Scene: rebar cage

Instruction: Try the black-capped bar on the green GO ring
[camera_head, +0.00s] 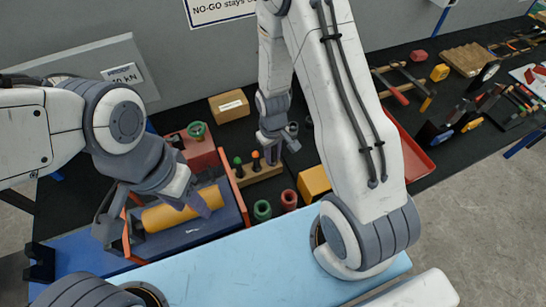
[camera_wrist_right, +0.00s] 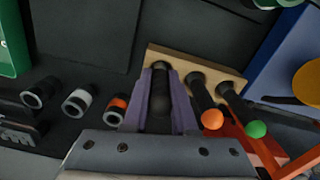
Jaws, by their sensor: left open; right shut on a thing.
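My right gripper (camera_wrist_right: 159,115) is shut on the black-capped bar (camera_wrist_right: 158,92), at the wooden rack (camera_wrist_right: 170,58). In the right wrist view the bar stands between the purple fingers; its lower end is hidden. Beside it in the rack are an orange-capped bar (camera_wrist_right: 212,119) and a green-capped bar (camera_wrist_right: 257,129). In the head view the right gripper (camera_head: 277,145) is just behind the rack (camera_head: 262,172). Green rings show on the red block (camera_head: 197,130) and on the mat (camera_head: 262,210); I cannot tell which is GO. My left gripper (camera_head: 155,216) is open over a yellow cylinder (camera_head: 178,210).
A red ring (camera_head: 289,200) and a yellow block (camera_head: 313,181) stand right of the front green ring. A cardboard box (camera_head: 229,105) is behind. Several dark cylinders with coloured ends (camera_wrist_right: 77,103) stand near the rack. A red tray (camera_head: 412,152) lies partly behind my right arm.

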